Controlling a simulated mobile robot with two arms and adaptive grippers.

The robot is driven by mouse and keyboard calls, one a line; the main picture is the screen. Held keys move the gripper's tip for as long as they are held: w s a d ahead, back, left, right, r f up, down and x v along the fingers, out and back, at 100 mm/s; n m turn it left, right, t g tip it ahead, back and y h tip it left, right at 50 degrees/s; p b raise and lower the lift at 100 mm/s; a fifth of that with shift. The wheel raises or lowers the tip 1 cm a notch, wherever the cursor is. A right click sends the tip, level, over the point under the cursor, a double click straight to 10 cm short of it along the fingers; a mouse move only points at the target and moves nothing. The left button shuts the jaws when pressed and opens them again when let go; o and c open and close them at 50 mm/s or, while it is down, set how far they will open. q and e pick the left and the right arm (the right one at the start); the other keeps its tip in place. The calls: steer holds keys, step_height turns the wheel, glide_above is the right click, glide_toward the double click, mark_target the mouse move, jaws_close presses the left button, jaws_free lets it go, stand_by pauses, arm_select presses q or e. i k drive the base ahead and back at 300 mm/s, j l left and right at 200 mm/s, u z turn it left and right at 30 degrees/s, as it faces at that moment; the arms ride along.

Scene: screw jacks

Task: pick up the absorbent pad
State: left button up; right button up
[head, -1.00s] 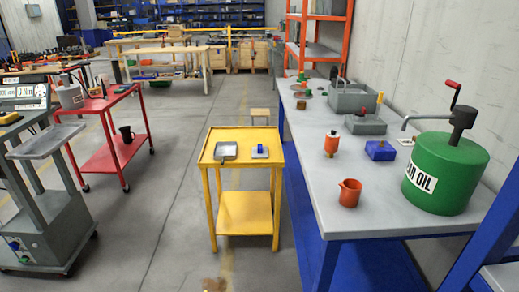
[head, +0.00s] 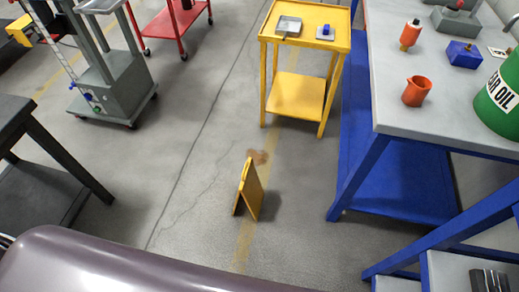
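I cannot pick out the absorbent pad for certain. A yellow two-level cart (head: 294,96) stands at the top middle of the head view. On its top lie a grey square pan with a handle (head: 288,25) and a small flat pale item with a blue piece on it (head: 325,32). Neither of my grippers is in view.
A grey workbench with blue legs (head: 445,105) fills the right, bearing an orange jug (head: 416,91) and a green oil can (head: 500,100). A grey wheeled stand (head: 115,95) is at the left.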

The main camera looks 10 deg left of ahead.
mark_target(325, 34)
steer(key=i+j, duration=0.1)
steer(key=j, duration=0.25)
steer(key=i+j, duration=0.1)
steer(key=j, duration=0.25)
steer(key=i+j+z, duration=0.15)
steer(key=j, duration=0.2)
steer(key=i+j+z, duration=0.15)
steer(key=j, duration=0.25)
steer(key=i+j+z, duration=0.2)
steer(key=j, duration=0.2)
steer(key=i+j+z, duration=0.15)
steer(key=j, duration=0.3)
steer(key=i+j+z, duration=0.15)
steer(key=j, duration=0.25)
steer(key=j+z, duration=0.15)
steer(key=j, duration=0.3)
